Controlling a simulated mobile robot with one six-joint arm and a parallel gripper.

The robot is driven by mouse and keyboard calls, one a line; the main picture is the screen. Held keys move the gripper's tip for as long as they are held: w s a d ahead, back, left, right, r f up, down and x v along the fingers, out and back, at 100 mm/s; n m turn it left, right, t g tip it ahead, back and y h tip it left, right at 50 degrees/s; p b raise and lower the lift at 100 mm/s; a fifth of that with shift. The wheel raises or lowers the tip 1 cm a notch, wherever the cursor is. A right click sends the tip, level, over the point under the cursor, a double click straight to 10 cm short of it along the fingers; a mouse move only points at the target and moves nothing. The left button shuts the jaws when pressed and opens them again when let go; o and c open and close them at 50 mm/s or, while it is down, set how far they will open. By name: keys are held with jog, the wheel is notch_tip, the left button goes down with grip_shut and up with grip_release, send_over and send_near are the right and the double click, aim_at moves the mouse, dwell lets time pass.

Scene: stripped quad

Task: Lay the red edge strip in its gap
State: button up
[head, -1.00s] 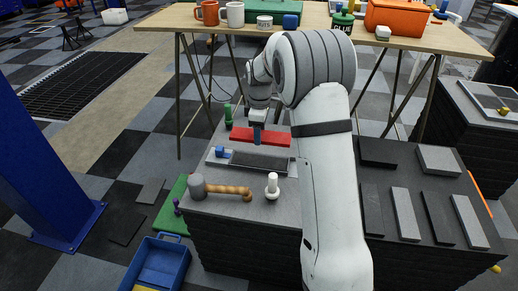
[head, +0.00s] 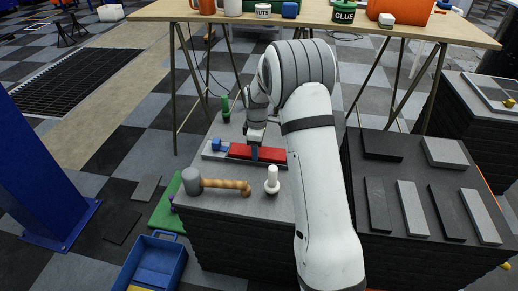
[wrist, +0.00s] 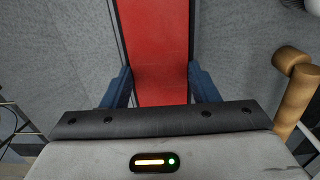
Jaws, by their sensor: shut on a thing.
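The red edge strip (head: 273,154) lies lengthwise left to right over the dark gap of the light grey board (head: 209,154) on the block top. It hides most of the gap. I cannot tell whether it rests in the gap or hangs just above it. My gripper (head: 254,157) points down at the strip's middle. In the wrist view the strip (wrist: 155,45) runs between the blue fingers of my gripper (wrist: 160,92), one along each long side, shut on it.
A small blue block (head: 217,145) sits on the board's left end. A green cylinder (head: 226,112) stands behind. Grey and black strips (head: 412,208) lie at right.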

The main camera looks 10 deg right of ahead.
jog(key=shift+r, duration=0.1)
jog(key=o, duration=1.1)
jog(key=shift+c, duration=0.2)
jog(key=shift+s, duration=0.1)
jog(key=shift+r+p, duration=2.8)
jog(key=shift+r, duration=1.05)
